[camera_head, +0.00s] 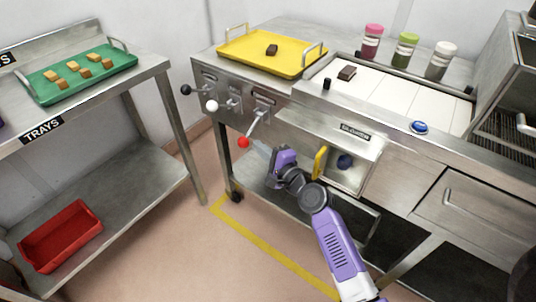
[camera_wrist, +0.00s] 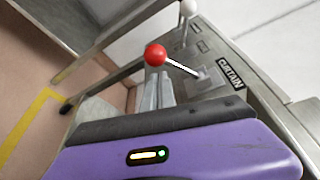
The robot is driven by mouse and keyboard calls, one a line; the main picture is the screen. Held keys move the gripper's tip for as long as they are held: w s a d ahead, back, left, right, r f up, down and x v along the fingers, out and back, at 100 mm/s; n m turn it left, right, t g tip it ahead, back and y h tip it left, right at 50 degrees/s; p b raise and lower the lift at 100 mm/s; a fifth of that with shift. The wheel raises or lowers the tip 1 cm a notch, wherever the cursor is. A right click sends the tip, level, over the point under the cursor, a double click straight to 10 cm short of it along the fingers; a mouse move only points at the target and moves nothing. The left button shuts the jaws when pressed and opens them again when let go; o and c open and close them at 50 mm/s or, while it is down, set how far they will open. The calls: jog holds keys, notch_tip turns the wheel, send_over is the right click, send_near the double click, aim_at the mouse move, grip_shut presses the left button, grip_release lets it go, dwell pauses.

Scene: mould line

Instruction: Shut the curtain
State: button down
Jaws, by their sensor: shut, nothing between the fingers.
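The lever with the red ball knob (camera_head: 243,142) sticks out and down from the front panel of the line. My gripper (camera_head: 258,146) is shut and empty, just right of the red knob. In the wrist view the closed fingertips (camera_wrist: 158,76) lie just below the knob; I cannot tell whether they touch it. The curtain itself is not clearly identifiable in either view.
A white-knobbed lever (camera_head: 211,106) and a black-knobbed lever (camera_head: 186,90) stand left of the red one. A yellow tray (camera_head: 240,56) sits above the panel. Floor to the left is clear.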

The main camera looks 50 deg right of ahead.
jog(key=shift+w+d, duration=0.2)
jog(key=shift+w, duration=0.4)
jog(key=shift+r, duration=0.1)
